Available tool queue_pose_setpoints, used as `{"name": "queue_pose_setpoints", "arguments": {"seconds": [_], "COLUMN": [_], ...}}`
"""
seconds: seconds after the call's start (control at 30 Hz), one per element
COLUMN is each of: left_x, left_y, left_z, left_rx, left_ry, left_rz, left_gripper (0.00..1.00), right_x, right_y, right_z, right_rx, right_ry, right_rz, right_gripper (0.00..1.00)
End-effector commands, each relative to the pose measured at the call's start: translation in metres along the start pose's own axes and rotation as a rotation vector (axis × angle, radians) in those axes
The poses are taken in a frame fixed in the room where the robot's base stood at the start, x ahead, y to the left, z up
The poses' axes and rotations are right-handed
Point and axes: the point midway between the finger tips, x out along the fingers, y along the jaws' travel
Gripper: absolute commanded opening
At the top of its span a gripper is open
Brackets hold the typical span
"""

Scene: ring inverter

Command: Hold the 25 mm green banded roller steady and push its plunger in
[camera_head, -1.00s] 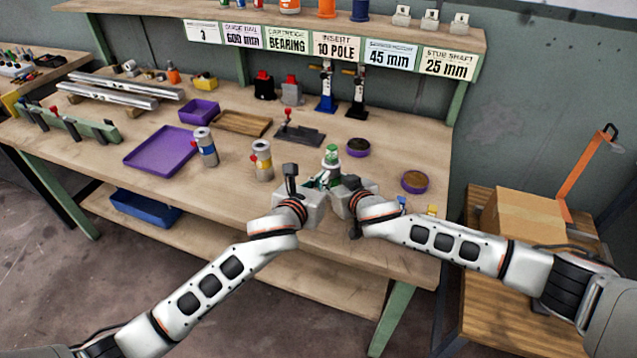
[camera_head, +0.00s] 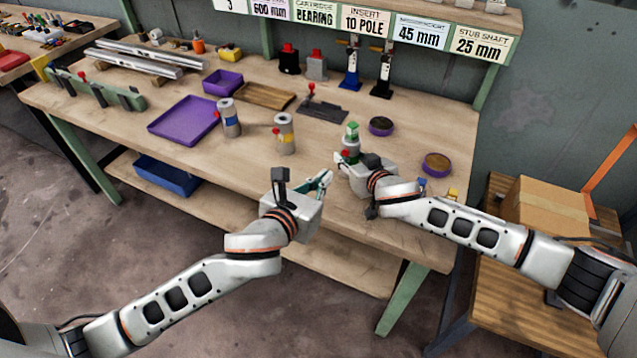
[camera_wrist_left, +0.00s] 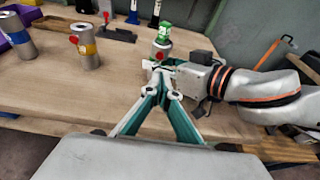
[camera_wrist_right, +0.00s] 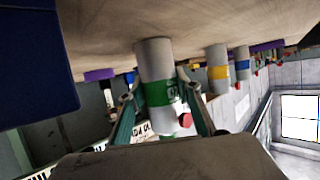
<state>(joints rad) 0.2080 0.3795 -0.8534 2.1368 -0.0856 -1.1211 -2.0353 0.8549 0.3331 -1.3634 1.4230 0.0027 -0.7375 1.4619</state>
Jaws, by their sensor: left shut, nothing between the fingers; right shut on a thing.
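The green banded roller (camera_head: 351,142) is a grey upright cylinder near the bench's front edge. Its green part also shows in the left wrist view (camera_wrist_left: 165,32). A red knob (camera_wrist_right: 185,120) sticks out from its side. My right gripper (camera_head: 345,158) is shut on the roller, with a finger on each side in the right wrist view (camera_wrist_right: 160,95). My left gripper (camera_head: 327,178) is shut and empty, in front and to the left of the roller, apart from it in the head view. Its fingers meet in the left wrist view (camera_wrist_left: 162,75). I cannot tell how far the knob is pushed in.
A yellow banded roller (camera_head: 285,135) and a blue banded roller (camera_head: 229,120) stand to the left. Two small round dishes (camera_head: 437,161) sit on the right. The bench between the yellow roller and my grippers is clear.

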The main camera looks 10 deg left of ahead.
Motion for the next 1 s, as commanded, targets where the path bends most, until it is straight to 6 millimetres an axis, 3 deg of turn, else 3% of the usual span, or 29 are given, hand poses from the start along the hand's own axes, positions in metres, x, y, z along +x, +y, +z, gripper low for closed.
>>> {"name": "queue_pose_setpoints", "arguments": {"seconds": [0.2,0.63,0.67,0.73,1.0], "left_x": [-0.021,-0.024,-0.024,-0.023,-0.023], "left_y": [0.0,0.0,0.0,0.0,0.0], "left_z": [-0.001,0.0,0.0,0.0,0.0], "left_rx": [0.001,0.001,0.001,0.001,0.001], "left_ry": [0.001,0.0,0.0,0.0,0.0], "left_rz": [0.0,0.0,0.0,0.0,0.0], "left_gripper": [0.0,0.0,0.0,0.0,0.0], "right_x": [0.0,0.0,0.0,0.0,0.0], "right_y": [0.002,0.004,0.004,0.004,0.003], "right_z": [0.001,0.001,0.001,0.001,0.0], "right_rx": [0.0,-0.002,-0.002,-0.002,-0.001], "right_ry": [-0.002,-0.001,-0.001,-0.001,0.0], "right_rz": [0.004,0.007,0.007,0.007,0.004], "right_gripper": [0.0,0.0,0.36,0.53,0.53]}}
